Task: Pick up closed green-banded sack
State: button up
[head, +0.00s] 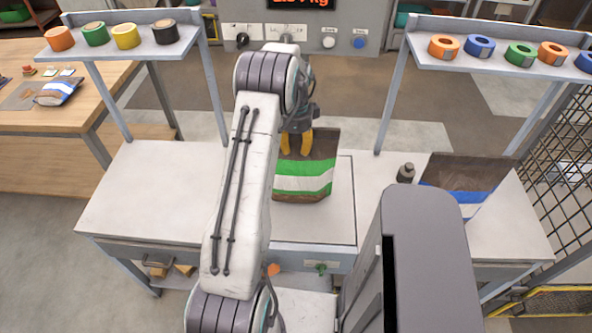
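The green-banded sack (303,183) stands on the pale work table, brown at the top with green and white bands across its lower part. Its right side and lower front show; its left part is hidden behind my arm. My gripper (296,143) points down at the sack's top, its two orange fingers overlapping the brown upper part in the head view. A small gap shows between the fingers. I cannot tell whether they are closed on the sack or only around or in front of it. The sack's top edge near the fingers is partly hidden.
A brown sack with blue and white bands (455,180) stands on the table's right, near a small dark bottle (406,173). Raised shelves with tape rolls (125,36) (480,47) flank the table. A scale panel (310,28) stands behind. The table's left (150,190) is clear.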

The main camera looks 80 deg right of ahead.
grip_shut()
jog(key=shift+r, duration=0.15)
dwell(0.4)
